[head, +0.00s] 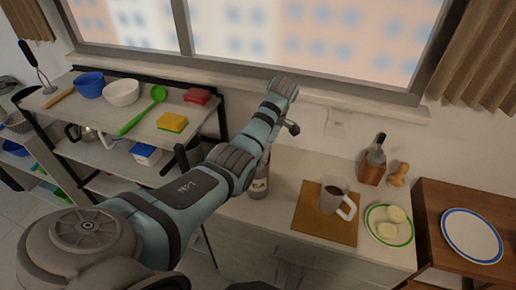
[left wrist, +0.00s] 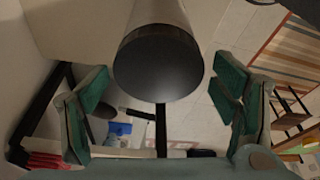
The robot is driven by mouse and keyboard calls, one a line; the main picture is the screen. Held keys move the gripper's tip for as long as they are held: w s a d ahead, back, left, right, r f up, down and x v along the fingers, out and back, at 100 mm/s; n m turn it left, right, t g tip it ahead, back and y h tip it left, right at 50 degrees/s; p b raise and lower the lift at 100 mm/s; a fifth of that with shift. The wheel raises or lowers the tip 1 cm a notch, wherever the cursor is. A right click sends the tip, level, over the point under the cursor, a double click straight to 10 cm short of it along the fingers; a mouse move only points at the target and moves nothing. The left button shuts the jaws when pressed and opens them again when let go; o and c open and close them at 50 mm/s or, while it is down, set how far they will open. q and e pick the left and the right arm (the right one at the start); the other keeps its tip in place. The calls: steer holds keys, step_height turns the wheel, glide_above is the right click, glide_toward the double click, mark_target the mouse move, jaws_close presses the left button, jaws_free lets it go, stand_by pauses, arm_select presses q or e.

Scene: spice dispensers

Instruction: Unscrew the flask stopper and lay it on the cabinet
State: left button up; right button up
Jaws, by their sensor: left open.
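The flask (head: 258,187), a pale bottle with dark lettering, stands upright on the cabinet top (head: 282,165); its upper part is hidden behind my left arm in the head view. In the left wrist view, a dark round stopper (left wrist: 160,63) faces the camera, with the paler flask body (left wrist: 158,12) behind it. My left gripper (left wrist: 162,84) is open, with its green-padded fingers on either side of the stopper and visible gaps between. My left arm reaches over the cabinet and hides most of its gripper in the head view. My right gripper is not in view.
A mug (head: 331,200) stands on a brown mat (head: 312,219) to the right. Behind it are a wooden holder (head: 371,170) and a wooden mill (head: 398,174). A green-rimmed plate (head: 390,238) is near the right edge. Some cabinet top around the flask is bare.

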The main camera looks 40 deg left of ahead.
arm_select(q)
steer(key=m+t, duration=0.1)
steer(key=m, duration=0.3)
steer(key=shift+s+f, duration=0.1)
steer(key=m, duration=0.3)
steer(key=m+t, duration=0.1)
steer(key=m, duration=0.1)
steer(key=shift+s+m+t, duration=0.1)
steer(key=shift+m+t, duration=0.2)
steer(key=shift+m, duration=0.1)
steer(key=m, duration=0.3)
steer(key=m+t, duration=0.1)
steer(key=m, duration=0.1)
steer(key=shift+a+m+h, duration=0.2)
steer(key=shift+m+h, duration=0.1)
steer(key=shift+m, duration=0.1)
steer(key=m, duration=0.2)
steer(key=shift+m+t+h, duration=0.3)
steer(key=shift+m+t, duration=0.1)
steer(key=shift+d, duration=0.1)
steer(key=c, duration=1)
steer(key=n+g+y, duration=0.1)
steer(key=n, duration=0.5)
steer(key=n+g, duration=0.1)
steer(key=n, duration=0.2)
steer(key=shift+n, duration=0.4)
steer(key=o, duration=0.4)
steer(key=shift+c, duration=1.4)
steer(key=shift+d+y, duration=0.1)
steer(key=shift+y, duration=0.2)
